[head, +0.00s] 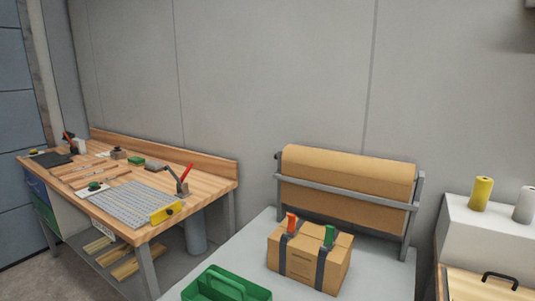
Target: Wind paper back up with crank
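A large brown paper roll (348,167) lies level in a grey metal stand (421,200) at the back of a pale grey table (225,250). A sheet of brown paper (340,207) hangs below the stand's front bar, and its lower end is partly hidden behind a cardboard box. I cannot make out a crank; a small dark part shows at the roll's left end, too small to identify. My gripper is not in view.
The cardboard box (293,265) with dark straps and red and green clips stands before the roll. A green tote (225,286) is at the front. A wooden workbench (214,182) with tools is left. Yellow (481,193) and grey rolls stand on a white block at right.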

